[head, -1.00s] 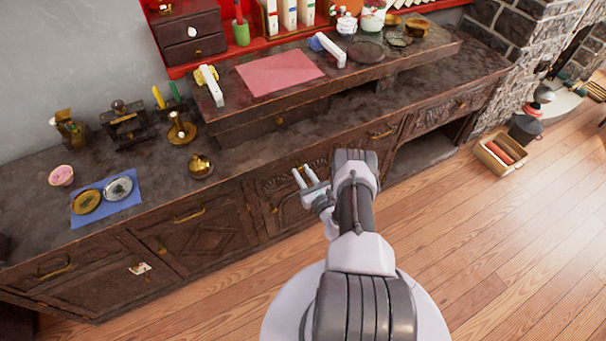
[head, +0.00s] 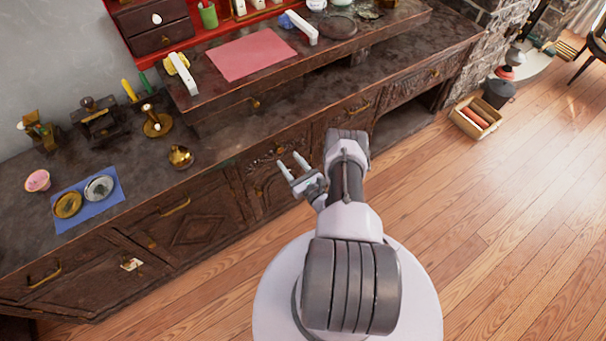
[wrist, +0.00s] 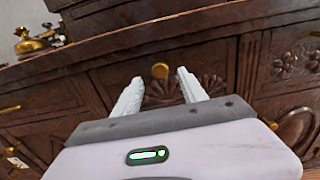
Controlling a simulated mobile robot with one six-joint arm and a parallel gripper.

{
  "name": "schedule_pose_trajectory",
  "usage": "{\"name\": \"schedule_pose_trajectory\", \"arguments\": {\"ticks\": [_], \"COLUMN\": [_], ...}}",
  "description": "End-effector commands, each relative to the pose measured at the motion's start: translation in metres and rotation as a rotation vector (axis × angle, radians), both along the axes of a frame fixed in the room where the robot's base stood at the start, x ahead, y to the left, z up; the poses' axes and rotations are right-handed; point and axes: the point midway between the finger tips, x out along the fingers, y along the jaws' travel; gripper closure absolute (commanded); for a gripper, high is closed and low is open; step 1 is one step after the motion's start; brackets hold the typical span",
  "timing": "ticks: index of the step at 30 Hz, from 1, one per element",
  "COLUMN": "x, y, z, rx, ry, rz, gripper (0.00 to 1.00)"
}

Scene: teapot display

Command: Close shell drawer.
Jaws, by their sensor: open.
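A carved drawer front with a fan-like, shell-like relief (wrist: 212,84) lies ahead of my gripper in the wrist view. The carving also shows on the sideboard in the head view (head: 268,160). A round brass knob (wrist: 160,71) shows between my fingers, which do not appear to touch it. I cannot tell how far this drawer stands out. My gripper (head: 288,160) is open and empty, pointing at the sideboard front. Its two pale fingers also show in the wrist view (wrist: 158,77).
The sideboard top edge (wrist: 230,20) runs above my fingers. A brass pot (head: 180,157) stands near that edge. A blue mat (head: 84,214) with two dishes lies left. The wooden floor (head: 510,220) on the right is clear, with a crate (head: 466,127) near the stone wall.

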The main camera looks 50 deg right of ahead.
Motion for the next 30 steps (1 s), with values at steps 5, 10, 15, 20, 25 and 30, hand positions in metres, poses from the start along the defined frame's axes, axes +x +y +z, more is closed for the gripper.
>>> {"name": "schedule_pose_trajectory", "arguments": {"ticks": [5,10,15,20,25,30], "x": [-0.06,-0.1,-0.117,-0.118,-0.118,-0.11], "y": [0.013,0.023,0.028,0.029,0.029,0.026], "z": [0.005,0.003,0.001,0.001,0.001,0.01], "rx": [0.006,0.002,0.001,0.0,0.0,-0.013], "ry": [0.002,0.001,0.0,-0.001,0.0,-0.006], "rz": [-0.008,-0.007,-0.001,0.001,0.001,0.035], "gripper": [0.5,0.5,0.5,0.5,0.5,0.5]}}
